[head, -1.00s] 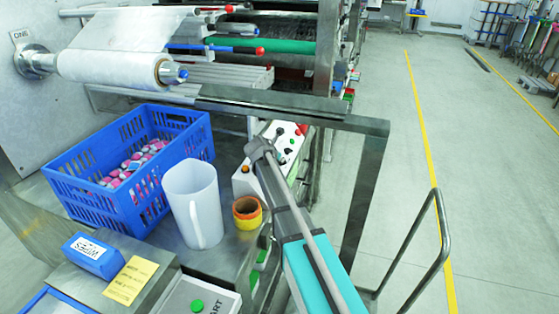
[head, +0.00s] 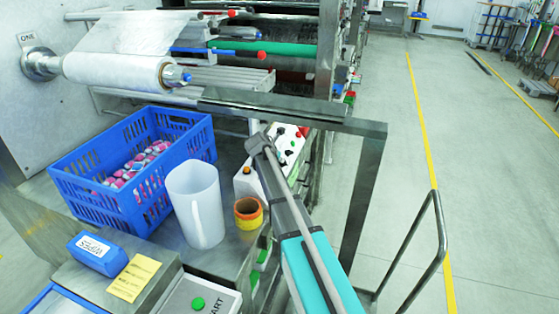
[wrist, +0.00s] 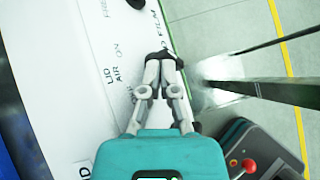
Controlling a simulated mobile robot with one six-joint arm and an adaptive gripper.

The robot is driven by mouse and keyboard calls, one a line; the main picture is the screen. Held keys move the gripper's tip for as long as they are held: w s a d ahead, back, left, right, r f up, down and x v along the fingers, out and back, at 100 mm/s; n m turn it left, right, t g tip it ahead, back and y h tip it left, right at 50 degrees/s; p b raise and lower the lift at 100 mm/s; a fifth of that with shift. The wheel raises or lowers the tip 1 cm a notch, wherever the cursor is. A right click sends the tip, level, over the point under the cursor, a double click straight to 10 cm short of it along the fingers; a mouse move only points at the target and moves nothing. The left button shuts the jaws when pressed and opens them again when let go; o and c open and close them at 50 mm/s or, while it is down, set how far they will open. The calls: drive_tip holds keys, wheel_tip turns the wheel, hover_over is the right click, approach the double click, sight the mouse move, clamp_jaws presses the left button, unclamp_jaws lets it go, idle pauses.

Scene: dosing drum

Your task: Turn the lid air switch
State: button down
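In the wrist view, a white panel (wrist: 70,60) carries printed labels, among them "LID AIR" with "ON" near it. My gripper (wrist: 164,58) is beside these labels, over the panel's right edge. Its two dark fingertips are close together, and no object shows between them. The lid air switch itself cannot be made out; my fingers may hide it. Part of another black knob (wrist: 137,3) shows at the top edge. In the head view, my gripper (head: 261,142) is at the white control box (head: 245,182), and the arm covers part of it. Contact cannot be judged.
A blue crate (head: 85,195) of small packs, a white jug (head: 196,200) and rolls of tape (head: 248,213) stand left of my arm. A steel frame (head: 366,195) and a bent rail (head: 425,265) stand to the right. Open floor (head: 470,170) lies beyond.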

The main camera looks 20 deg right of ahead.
drive_tip(key=shift+w+d+r, duration=0.2)
drive_tip(key=shift+d, duration=0.1)
drive_tip(key=shift+d+r+p, duration=0.1)
drive_tip(key=shift+r+p, duration=0.35)
drive_tip(key=shift+p, duration=0.3)
drive_tip(key=shift+s+a+r, duration=0.1)
drive_tip(key=shift+a, duration=0.1)
drive_tip(key=shift+s+a+r+p, duration=0.25)
drive_tip(key=shift+s+a+p, duration=0.05)
drive_tip(key=shift+a+p, duration=0.05)
drive_tip(key=a+p+v, duration=0.1)
drive_tip(key=p+v, duration=0.7)
drive_tip(key=v, duration=0.4)
drive_tip(key=shift+p, duration=0.35)
drive_tip(key=shift+s+f, duration=0.15)
drive_tip(key=shift+s, duration=0.05)
